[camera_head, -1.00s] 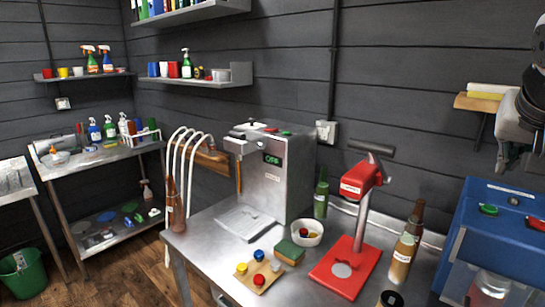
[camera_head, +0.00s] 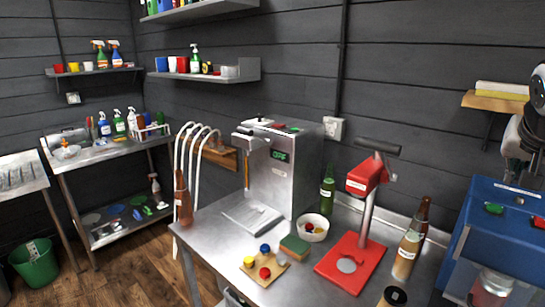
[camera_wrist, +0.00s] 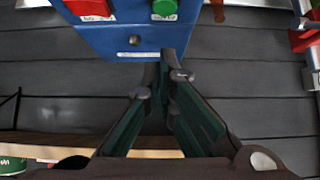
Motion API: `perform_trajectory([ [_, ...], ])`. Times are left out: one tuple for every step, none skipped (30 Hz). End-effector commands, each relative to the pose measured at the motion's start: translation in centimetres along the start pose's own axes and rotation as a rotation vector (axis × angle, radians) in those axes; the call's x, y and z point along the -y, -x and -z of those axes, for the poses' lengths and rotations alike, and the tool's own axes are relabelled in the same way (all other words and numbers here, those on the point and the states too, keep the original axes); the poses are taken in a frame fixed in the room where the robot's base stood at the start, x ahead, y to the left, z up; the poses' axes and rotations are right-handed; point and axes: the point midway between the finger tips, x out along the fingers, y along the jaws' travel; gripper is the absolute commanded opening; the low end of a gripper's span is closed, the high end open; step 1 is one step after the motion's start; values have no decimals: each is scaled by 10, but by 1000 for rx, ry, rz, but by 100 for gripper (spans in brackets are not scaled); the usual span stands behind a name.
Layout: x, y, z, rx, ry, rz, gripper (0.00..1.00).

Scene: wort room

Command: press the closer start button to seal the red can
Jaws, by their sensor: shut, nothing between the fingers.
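The blue closer machine (camera_head: 510,225) stands at the right end of the steel worktop in the head view. In the wrist view, the blue machine body (camera_wrist: 110,40) is at the top, with the green button (camera_wrist: 165,8) and red button (camera_wrist: 92,8) at the frame edge. My gripper (camera_wrist: 161,85) is shut and empty, apart from the buttons. In the head view, its fingers at the right edge are unclear.
A red bottle capper (camera_head: 358,262) and a brown bottle (camera_head: 410,243) stand left of the closer. A wooden wall shelf (camera_head: 495,105) is close to my arm. A steel machine with a display (camera_head: 285,175) and a block with coloured knobs (camera_head: 264,265) are further left.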

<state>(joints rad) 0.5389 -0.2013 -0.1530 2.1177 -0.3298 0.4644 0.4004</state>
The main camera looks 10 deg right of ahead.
Motion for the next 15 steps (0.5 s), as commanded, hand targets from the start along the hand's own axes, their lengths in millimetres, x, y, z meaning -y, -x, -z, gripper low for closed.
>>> perform_trajectory([
  [-1,-10,-2,6,1,-2,0],
  [-1,-15,-1,5,0,-2,0],
  [-1,-22,-1,5,0,-2,0],
  [-1,-27,-1,4,0,-1,0],
  [-1,-32,-2,5,1,-2,0],
  [-1,-36,-6,4,1,-2,0],
  [-1,-40,-10,4,1,-2,0],
  [-1,-42,-13,3,0,-1,0],
  [-1,-46,-17,3,1,-1,0],
  [0,-49,-19,2,1,-1,0],
  [0,-51,-21,1,0,-1,0],
  [0,-53,-24,2,1,-1,0],
  [0,-55,-25,2,2,-1,0],
  [0,-56,-26,1,2,0,0],
  [0,-57,-27,0,1,0,0],
])
